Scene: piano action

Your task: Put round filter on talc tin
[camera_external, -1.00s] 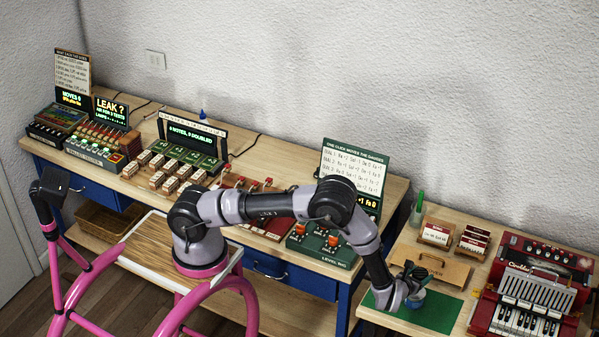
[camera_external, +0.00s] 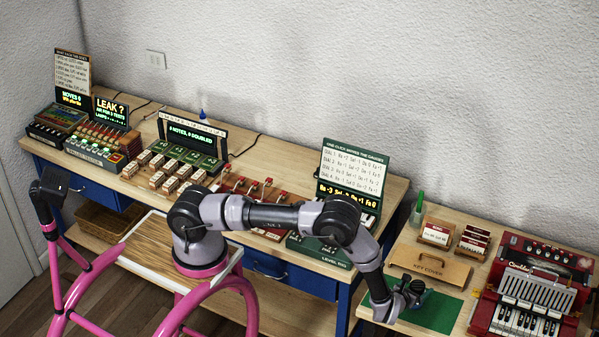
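My gripper (camera_external: 412,291) is low over the green mat (camera_external: 440,313) on the right-hand table, at the mat's left part. It is small and dark in this view, and its fingers cannot be made out. A dark rounded shape shows at its tip, but I cannot tell whether it is part of the gripper or a thing beside it. I cannot make out the round filter or the talc tin for sure; my gripper and wrist cover part of the mat.
A wooden key cover (camera_external: 430,266) lies just behind the mat. Behind it stand card boxes (camera_external: 437,232) and a green bottle (camera_external: 418,208). A red accordion (camera_external: 530,290) is at the right. A green dial panel with a sign (camera_external: 352,170) stands on the long bench.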

